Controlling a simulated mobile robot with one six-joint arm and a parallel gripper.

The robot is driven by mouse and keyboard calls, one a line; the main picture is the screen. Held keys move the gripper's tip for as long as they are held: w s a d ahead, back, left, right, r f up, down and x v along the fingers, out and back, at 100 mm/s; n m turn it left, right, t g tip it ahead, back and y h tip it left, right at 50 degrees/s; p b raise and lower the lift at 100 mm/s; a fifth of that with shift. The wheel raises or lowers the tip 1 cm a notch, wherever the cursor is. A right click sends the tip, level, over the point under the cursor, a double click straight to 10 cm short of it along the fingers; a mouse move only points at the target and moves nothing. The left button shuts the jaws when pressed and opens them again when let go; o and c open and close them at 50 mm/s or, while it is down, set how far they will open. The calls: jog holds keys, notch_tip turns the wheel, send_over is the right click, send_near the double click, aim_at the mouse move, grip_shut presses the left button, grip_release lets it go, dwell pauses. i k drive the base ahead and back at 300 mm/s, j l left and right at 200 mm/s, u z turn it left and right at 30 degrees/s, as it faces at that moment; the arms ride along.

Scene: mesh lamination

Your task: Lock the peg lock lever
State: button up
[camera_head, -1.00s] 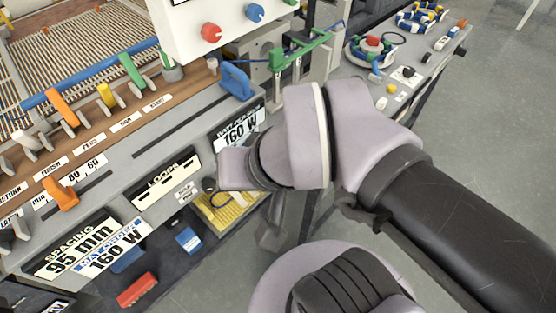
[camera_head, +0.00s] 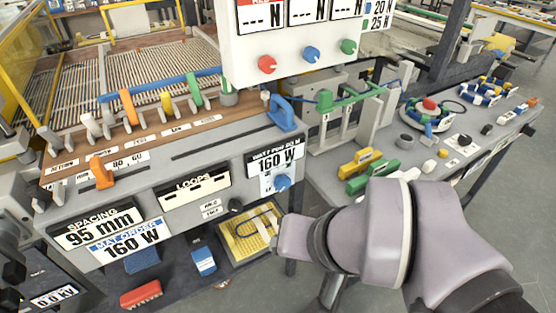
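The machine's front panel carries several levers, and I cannot tell by label which is the peg lock lever. A row of upright levers stands on the brown strip, with an orange (camera_head: 128,107), a yellow (camera_head: 167,103) and a green one (camera_head: 195,93) among grey ones. A separate orange lever (camera_head: 101,173) sits lower left, and a blue handle (camera_head: 283,114) stands at the right end. My arm reaches in from the lower right. Its end is near the yellow tray (camera_head: 237,243), apart from the levers. The gripper's fingers are not clear, and I cannot tell their opening.
A white box with red, blue and green knobs (camera_head: 312,55) hangs above the panel. A side table (camera_head: 335,170) at right holds yellow and green blocks and a ring of coloured parts. A red brush (camera_head: 141,292) and blue items lie below the panel. Floor shows at lower right.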

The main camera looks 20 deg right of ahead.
aim_at(36, 191)
jog(key=k+u, duration=0.1)
jog(key=u, duration=1.4)
jog(key=k+j, duration=0.1)
jog(key=j, duration=0.3)
jog(key=k+j+u, duration=0.15)
jog(key=j, duration=0.25)
